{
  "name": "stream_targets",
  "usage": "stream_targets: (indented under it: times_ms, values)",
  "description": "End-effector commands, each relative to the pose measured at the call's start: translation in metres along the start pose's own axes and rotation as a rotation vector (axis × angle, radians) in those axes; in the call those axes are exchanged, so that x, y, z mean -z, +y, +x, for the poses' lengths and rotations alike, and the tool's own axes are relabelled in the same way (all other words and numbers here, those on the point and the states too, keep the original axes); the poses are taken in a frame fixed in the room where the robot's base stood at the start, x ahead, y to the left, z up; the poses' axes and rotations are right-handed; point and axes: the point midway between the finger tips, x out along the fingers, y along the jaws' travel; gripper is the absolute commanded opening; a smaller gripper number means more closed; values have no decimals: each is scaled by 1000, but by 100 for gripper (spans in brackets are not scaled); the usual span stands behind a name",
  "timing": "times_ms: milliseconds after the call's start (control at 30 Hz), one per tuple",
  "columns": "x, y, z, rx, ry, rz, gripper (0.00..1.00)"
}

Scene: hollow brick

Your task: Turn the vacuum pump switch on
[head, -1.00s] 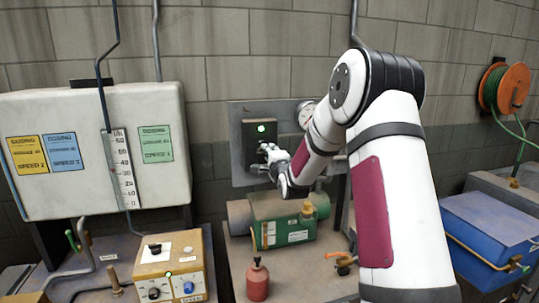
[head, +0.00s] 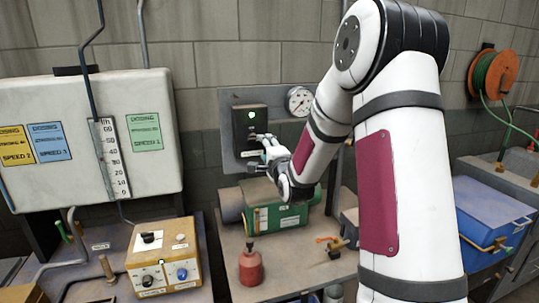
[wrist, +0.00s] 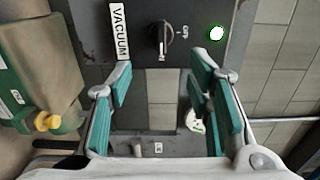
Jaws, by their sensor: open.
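The vacuum switch is a dark rotary knob (wrist: 160,36) on a dark box, beside a white VACUUM label (wrist: 120,30). Its white pointer points toward the bottom of the wrist view, at a small mark too small to read surely. Another small mark is right of the knob. A green lamp (wrist: 216,33) on the box is lit. The box (head: 242,134) also shows on the wall panel in the head view. My gripper (wrist: 163,73) is open and empty, its teal-padded fingers spread below the knob in the wrist view, with no visible contact. In the head view my gripper (head: 264,143) hides the knob.
A pressure gauge (head: 299,101) is right of the box. A green pump (head: 278,216) stands on the bench below, with a red can (head: 251,267) in front. A yellow control box (head: 163,259) is at lower left, and a blue chest (head: 490,215) at right.

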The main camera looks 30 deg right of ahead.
Motion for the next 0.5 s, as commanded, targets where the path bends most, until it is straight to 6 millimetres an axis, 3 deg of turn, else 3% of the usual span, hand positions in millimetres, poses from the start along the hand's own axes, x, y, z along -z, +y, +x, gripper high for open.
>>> stream_targets:
  times_ms: [200,500]
  values:
    - [0,0,-32,-1,0,0,46]
    - [0,1,-43,-2,0,0,46]
